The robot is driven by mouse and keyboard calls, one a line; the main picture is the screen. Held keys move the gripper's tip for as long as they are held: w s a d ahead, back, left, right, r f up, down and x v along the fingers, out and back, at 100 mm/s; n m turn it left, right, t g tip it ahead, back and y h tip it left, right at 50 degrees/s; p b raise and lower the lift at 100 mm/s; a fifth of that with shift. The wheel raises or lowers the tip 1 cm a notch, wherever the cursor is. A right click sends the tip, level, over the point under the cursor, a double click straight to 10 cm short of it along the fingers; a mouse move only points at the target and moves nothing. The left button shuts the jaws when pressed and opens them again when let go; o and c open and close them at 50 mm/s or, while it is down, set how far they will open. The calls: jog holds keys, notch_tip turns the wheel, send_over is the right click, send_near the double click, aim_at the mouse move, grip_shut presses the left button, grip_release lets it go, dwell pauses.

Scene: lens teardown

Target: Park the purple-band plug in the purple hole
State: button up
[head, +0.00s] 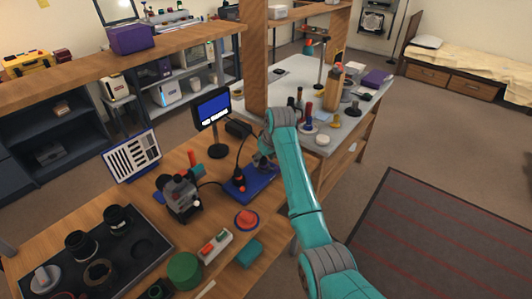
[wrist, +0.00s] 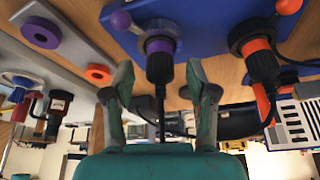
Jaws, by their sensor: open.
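The purple-band plug (wrist: 159,62) stands in a socket on the blue panel in the wrist view, its dark body and cable toward me. My gripper (wrist: 160,78) is open, with one finger on each side of the plug and a gap visible on both sides. The purple hole (wrist: 41,33) is a purple ring with a dark centre, on a grey strip at upper left; it looks empty. In the head view, my gripper (head: 263,161) is over the far end of the blue panel (head: 244,186); the plug and purple hole are hidden or too small there.
An orange-band plug (wrist: 255,48) stands in the panel to the right. An orange ring hole (wrist: 98,73) is beside the purple one. A purple-knobbed lever (wrist: 121,20) rises close to the purple-band plug. A monitor (head: 212,110) stands behind the panel.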

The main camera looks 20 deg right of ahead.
jog(key=shift+w+f, duration=0.15)
jog(key=shift+f, duration=0.25)
grip_shut()
jog(key=shift+r, duration=0.95)
dwell(1.2)
jog(key=shift+r, duration=2.1)
